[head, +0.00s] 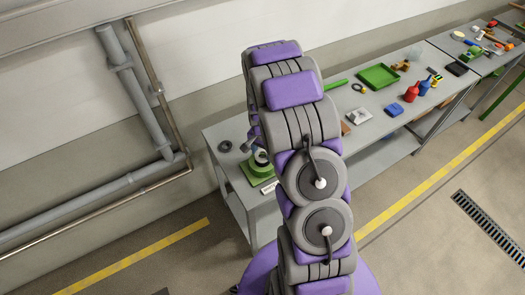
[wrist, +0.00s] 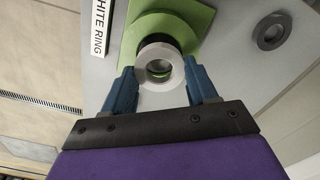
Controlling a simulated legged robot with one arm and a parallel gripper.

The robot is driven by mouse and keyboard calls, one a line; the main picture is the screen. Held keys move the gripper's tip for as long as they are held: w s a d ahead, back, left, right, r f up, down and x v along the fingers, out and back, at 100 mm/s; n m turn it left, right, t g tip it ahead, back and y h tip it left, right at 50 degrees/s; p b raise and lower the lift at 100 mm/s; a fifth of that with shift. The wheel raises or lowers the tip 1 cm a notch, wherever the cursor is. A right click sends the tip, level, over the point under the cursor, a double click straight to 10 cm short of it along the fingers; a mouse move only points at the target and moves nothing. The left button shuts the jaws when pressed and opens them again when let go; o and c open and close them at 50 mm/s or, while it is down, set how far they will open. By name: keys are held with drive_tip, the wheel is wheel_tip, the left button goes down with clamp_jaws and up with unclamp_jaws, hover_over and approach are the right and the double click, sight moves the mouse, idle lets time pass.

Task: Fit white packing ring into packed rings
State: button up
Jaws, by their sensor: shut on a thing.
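The white packing ring (wrist: 160,49) is held between the blue fingers of my gripper (wrist: 160,76) in the wrist view. The ring faces the camera with its hole open. Behind it, a dark round part of the packed rings (wrist: 184,43) shows over a green base (wrist: 200,22). The ring overlaps that part in the picture; I cannot tell whether they touch or line up. In the head view, the green base (head: 249,176) stands at the near left end of the bench with a light and dark stack on it.
A loose dark ring (wrist: 271,31) lies on the grey bench beside the green base. A "WHITE RING" label (wrist: 99,25) is on the other side.

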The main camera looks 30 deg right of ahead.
drive_tip(key=shift+f, duration=1.4)
idle(0.5)
drive_tip(key=o, duration=1.1)
wheel_tip(320, 180, up, 17)
drive_tip(key=shift+r+p, duration=0.15)
drive_tip(key=shift+p, duration=0.2)
drive_tip(key=shift+d, duration=0.1)
